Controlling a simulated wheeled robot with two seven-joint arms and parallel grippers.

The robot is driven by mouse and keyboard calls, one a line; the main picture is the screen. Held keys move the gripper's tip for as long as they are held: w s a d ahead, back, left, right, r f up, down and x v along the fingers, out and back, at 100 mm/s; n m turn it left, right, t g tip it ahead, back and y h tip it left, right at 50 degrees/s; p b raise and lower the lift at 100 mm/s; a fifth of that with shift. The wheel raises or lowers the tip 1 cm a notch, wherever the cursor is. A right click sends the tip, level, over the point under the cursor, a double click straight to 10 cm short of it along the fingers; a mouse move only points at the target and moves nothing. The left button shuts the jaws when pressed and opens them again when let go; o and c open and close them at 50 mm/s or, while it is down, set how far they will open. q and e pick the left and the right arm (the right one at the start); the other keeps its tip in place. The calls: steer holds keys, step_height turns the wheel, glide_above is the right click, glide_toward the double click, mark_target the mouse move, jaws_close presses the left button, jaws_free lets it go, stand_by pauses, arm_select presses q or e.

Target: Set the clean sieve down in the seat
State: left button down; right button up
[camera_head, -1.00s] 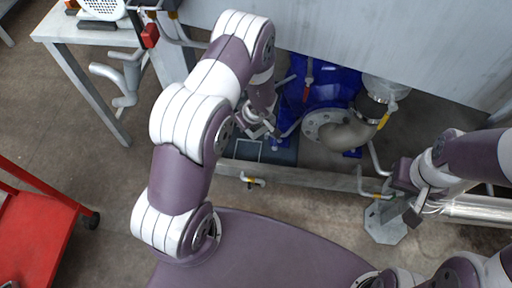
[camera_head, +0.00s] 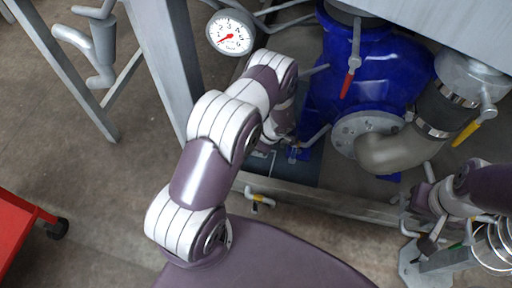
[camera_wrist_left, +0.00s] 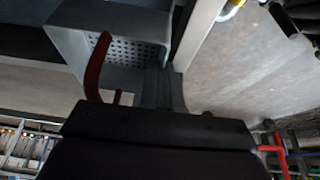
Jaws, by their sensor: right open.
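A grey metal box or tray with a perforated plate (camera_wrist_left: 128,52) and a curved red handle (camera_wrist_left: 97,65) shows in the left wrist view, just beyond the dark body of my left gripper. I cannot tell whether it is the clean sieve or whether my fingers touch it. In the head view my left gripper (camera_head: 266,149) is low beside the blue machine, mostly hidden by its own arm; its jaws cannot be read. A dark grey block with a pale rectangular outline (camera_head: 262,166) lies under it; I cannot tell whether this is the seat. My right gripper (camera_head: 442,232) is open and empty at the right.
A blue housing (camera_head: 390,75) with a flanged bent pipe (camera_head: 388,152) stands behind. Levers with red (camera_head: 347,84) and yellow (camera_head: 466,134) grips stick out. A pressure gauge (camera_head: 230,33) is at top. A metal rail (camera_head: 325,204) runs in front. A red cart (camera_head: 17,237) is left.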

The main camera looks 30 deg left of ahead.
arm_select(q)
steer(key=shift+d+r+p, duration=0.1)
steer(key=shift+r+p, duration=0.05)
steer(key=shift+p, duration=0.25)
step_height(320, 180, down, 5)
steer(key=b, duration=0.3)
steer(key=shift+f, duration=0.2)
steer(key=shift+r, duration=0.1)
stand_by(0.4)
